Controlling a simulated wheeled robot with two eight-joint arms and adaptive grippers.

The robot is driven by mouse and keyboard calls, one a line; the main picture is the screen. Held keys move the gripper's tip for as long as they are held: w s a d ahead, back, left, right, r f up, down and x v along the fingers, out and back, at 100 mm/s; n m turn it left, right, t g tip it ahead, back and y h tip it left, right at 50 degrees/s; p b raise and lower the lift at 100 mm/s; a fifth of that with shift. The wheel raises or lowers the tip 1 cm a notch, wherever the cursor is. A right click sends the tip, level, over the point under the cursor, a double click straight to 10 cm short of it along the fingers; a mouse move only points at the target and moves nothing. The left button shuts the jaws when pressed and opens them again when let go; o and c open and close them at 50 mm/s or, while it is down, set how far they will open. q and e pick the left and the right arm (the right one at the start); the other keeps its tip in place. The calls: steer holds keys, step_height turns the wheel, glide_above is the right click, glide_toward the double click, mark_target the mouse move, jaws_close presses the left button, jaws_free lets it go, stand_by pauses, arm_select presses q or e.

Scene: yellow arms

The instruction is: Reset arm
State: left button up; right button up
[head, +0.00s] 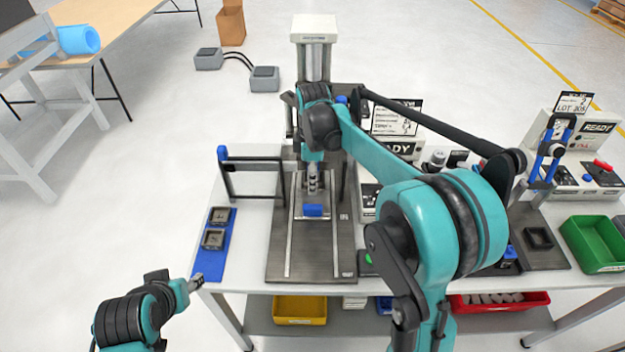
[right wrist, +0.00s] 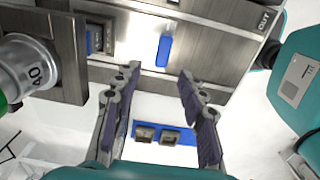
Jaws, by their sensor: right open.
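My right arm is teal and black and reaches from the lower right over the press station (head: 282,262). My right gripper (head: 312,186) points down above the plate, just behind a small blue block (head: 313,210) in the head view. In the right wrist view its fingers (right wrist: 165,105) are spread apart with nothing between them; the blue block (right wrist: 165,50) shows beyond them. My left gripper (head: 195,283) is at the lower left, beside the table's front-left corner. It is too small there to tell open from shut.
A blue mat (head: 208,262) with two dark square parts lies left of the station. A metal frame with a blue knob (head: 222,153) stands close by. READY boxes, a lot sign (head: 397,118) and a green bin (head: 597,243) are on the right. Yellow (head: 300,310) and red bins sit below.

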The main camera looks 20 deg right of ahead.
steer(key=s+r+m+t, duration=0.4)
steer(key=s+m, duration=0.3)
steer(key=s, duration=0.5)
steer(key=s+d+f+m+t, duration=0.1)
steer(key=s+f+m+t, duration=0.2)
steer(key=s+m, duration=0.4)
steer(key=s+f, duration=0.1)
steer(key=s, duration=0.2)
steer(key=shift+d+m, duration=0.2)
steer(key=shift+m, duration=0.2)
